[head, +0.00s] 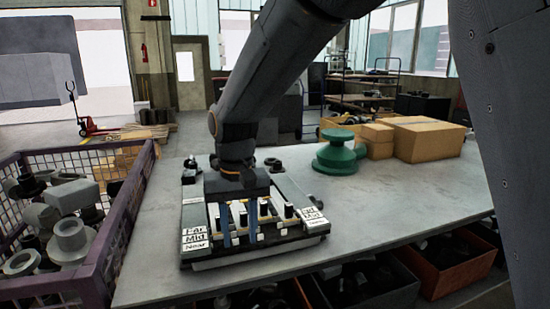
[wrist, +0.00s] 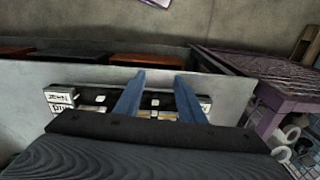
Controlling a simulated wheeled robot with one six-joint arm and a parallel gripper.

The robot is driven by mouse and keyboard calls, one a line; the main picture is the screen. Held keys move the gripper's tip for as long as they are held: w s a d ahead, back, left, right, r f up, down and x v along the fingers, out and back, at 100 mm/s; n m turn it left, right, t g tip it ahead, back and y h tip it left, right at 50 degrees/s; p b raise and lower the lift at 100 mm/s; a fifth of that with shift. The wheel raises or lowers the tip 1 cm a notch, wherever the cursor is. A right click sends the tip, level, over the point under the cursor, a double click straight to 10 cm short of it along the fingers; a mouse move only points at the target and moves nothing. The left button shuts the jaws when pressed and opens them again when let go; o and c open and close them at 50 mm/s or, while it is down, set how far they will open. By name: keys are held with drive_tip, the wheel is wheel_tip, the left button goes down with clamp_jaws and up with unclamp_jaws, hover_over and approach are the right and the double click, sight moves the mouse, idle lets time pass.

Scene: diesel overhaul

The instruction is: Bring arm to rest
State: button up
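My arm reaches down from the top of the head view over the grey workbench (head: 400,203). My gripper (head: 238,240) points down over a dark rack (head: 262,250) with white labels reading Far, Mid and Near and several upright pins. Its two blue fingers stand apart with a clear gap. In the wrist view the blue fingers (wrist: 158,95) are spread, with part of the labelled rack (wrist: 62,100) beyond them. I see nothing held between them. Whether the fingertips touch the rack I cannot tell.
A purple mesh crate (head: 125,205) full of grey metal parts stands at the left. A green round part (head: 338,155) and cardboard boxes (head: 428,140) sit on the bench behind and right of the rack. Bins (head: 455,265) stand below the front edge. The bench right of the rack is clear.

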drive_tip(key=s+d+f+m, duration=0.1)
drive_tip(key=s+d+f, duration=0.2)
drive_tip(key=d, duration=0.6)
drive_tip(key=s+d+f+m, duration=0.1)
drive_tip(key=s+d, duration=0.3)
drive_tip(key=d, duration=0.5)
drive_tip(key=s+d+f+m+t, duration=0.1)
drive_tip(key=s+d+f, duration=0.2)
drive_tip(key=d, duration=0.6)
drive_tip(key=shift+s+d+f, duration=0.15)
drive_tip(key=shift+s+f, duration=0.05)
drive_tip(key=shift+f, duration=0.65)
